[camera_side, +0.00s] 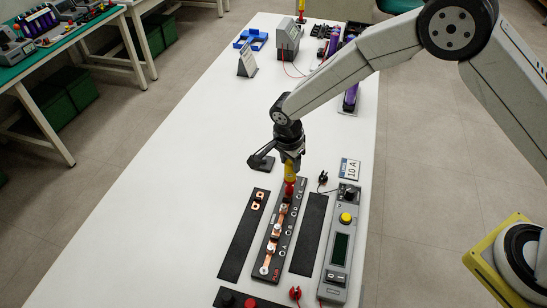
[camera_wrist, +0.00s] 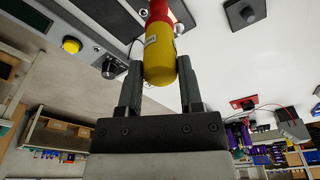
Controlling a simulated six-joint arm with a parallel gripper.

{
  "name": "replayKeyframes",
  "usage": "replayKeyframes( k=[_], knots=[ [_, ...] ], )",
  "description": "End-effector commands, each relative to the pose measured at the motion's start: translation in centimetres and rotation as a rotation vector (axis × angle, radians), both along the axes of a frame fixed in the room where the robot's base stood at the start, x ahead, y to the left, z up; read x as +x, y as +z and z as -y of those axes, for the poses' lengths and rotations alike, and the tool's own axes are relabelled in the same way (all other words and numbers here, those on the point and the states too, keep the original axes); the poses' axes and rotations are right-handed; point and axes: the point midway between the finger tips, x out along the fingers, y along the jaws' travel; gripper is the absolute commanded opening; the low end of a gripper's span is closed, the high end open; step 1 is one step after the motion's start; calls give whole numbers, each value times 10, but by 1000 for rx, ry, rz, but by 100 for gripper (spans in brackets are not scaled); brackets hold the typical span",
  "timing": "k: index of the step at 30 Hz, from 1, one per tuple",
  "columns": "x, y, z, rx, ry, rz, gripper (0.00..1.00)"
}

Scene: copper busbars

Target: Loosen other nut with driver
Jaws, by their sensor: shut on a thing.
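My gripper (camera_wrist: 160,85) is shut on the yellow and red driver (camera_wrist: 160,55). In the side view the driver (camera_side: 290,174) points down over the far end of the dark terminal block (camera_side: 291,225), its red lower part close to the block. The block carries copper busbars (camera_side: 273,246) with several round nuts or posts along it. The driver's tip and the nut beneath it are hidden or too small to tell, so I cannot tell whether they touch.
Dark mats (camera_side: 244,235) lie left and right of the block. A grey meter unit (camera_side: 341,244) with a yellow button stands to the right. A small black stand (camera_side: 262,157) is left of my gripper. A "10 A" sign (camera_side: 350,169) lies behind. The table's left side is clear.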

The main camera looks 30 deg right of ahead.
Motion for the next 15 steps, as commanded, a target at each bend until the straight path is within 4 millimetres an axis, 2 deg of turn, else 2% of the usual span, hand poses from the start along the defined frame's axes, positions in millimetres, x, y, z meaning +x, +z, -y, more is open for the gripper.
replayKeyframes(
  k=[9, 15],
  knots=[
    [0, 0, 0, 0, 9, 1, 0],
    [-1, 1, 0, 0, 115, -1, 0]
  ],
)
